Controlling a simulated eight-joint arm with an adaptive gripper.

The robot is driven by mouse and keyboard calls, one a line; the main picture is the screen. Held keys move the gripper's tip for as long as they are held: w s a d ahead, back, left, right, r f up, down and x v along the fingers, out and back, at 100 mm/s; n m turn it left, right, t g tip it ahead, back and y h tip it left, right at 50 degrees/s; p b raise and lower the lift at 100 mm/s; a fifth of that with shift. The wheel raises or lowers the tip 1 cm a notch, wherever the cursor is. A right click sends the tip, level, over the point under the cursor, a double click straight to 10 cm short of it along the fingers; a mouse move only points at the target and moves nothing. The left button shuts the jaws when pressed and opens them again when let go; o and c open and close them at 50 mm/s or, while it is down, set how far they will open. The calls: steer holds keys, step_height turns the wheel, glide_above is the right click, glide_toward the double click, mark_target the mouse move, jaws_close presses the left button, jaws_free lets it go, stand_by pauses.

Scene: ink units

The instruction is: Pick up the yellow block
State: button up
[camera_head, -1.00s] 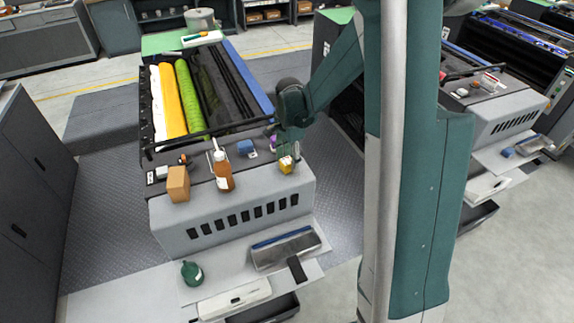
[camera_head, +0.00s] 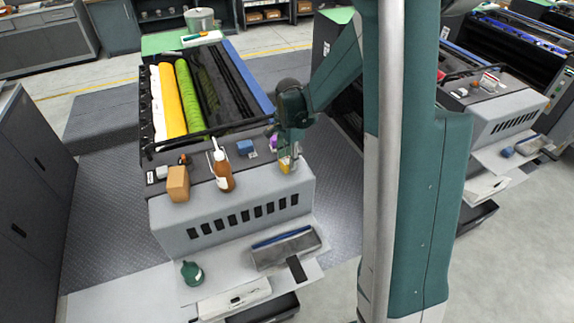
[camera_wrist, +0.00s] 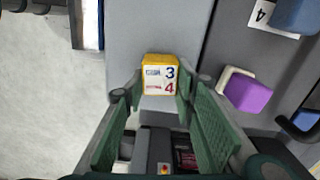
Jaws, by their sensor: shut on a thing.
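The yellow block (camera_head: 283,167) is at the right front of the grey machine top in the head view, partly hidden by my fingers. In the wrist view the yellow block (camera_wrist: 158,72) shows a white face printed with 3 and 4. My gripper (camera_head: 289,161) points down over it. In the wrist view my gripper (camera_wrist: 160,85) has one green finger at each side of the block and is shut on it. I cannot tell whether the block touches the surface below.
A purple block (camera_wrist: 247,95) lies close to the right of my fingers in the wrist view. A blue block (camera_head: 245,147), a brown bottle (camera_head: 222,172) and a cardboard box (camera_head: 178,184) stand left of my gripper. The machine's front edge is close by.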

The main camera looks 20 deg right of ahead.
steer(key=shift+r, duration=0.2)
steer(key=shift+r, duration=4.8)
